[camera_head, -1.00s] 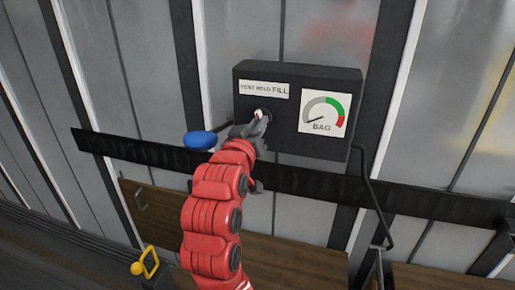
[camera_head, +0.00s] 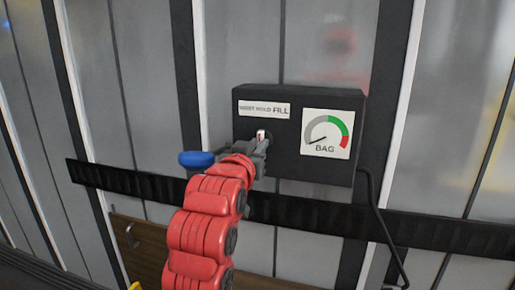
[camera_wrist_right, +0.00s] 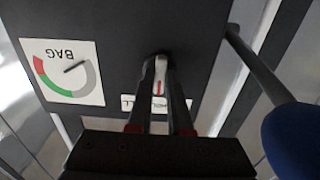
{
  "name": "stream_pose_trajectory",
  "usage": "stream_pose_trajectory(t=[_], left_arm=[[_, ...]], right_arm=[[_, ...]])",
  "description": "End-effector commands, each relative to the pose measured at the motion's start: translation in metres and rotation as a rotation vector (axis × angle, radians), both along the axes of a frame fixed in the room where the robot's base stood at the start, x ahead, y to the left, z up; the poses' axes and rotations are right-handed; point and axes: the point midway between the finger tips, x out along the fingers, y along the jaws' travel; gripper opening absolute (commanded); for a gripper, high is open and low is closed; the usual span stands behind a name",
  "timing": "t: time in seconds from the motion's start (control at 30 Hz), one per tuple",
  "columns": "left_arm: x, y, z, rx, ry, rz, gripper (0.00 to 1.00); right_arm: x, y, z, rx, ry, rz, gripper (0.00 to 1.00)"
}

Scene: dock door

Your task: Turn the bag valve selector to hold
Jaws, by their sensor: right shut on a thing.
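The bag valve selector is a small light knob with a red line (camera_head: 261,134) on the front of a black box (camera_head: 290,105). It also shows in the right wrist view (camera_wrist_right: 159,85), between my fingers. My right gripper (camera_head: 262,142), on the red arm, is shut on the knob, with one finger on each side. The knob's red line stands nearly upright in the head view. A white label (camera_head: 264,109) reading VENT HOLD FILL sits above it; FILL is in larger letters. My left gripper is out of view.
A BAG gauge (camera_head: 327,134) is right of the selector, its needle at lower left by the grey band. A blue-ended lever (camera_head: 196,159) sticks out left of my wrist.

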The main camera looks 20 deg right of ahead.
Motion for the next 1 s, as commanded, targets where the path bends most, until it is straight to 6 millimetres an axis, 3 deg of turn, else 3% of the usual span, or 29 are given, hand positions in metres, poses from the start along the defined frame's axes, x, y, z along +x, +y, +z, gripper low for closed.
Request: stream_pose_trajectory(t=[0.1,0.13,0.3,0.67,0.87,1.0], left_arm=[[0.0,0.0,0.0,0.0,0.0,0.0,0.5],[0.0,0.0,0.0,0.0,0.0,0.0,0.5],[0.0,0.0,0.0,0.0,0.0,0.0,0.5],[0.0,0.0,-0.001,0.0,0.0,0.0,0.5],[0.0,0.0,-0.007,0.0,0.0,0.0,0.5],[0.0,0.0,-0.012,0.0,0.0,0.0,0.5]], right_arm=[[0.0,0.0,-0.001,0.001,0.003,0.0,0.0],[0.0,0.0,-0.001,0.0,0.004,0.0,0.19],[0.0,0.0,-0.001,0.0,0.002,0.0,0.47],[-0.004,0.003,0.0,-0.001,0.0,0.001,0.47],[-0.032,0.024,-0.002,-0.001,-0.001,0.004,0.47],[-0.061,0.044,-0.001,-0.001,-0.002,0.005,0.47]])
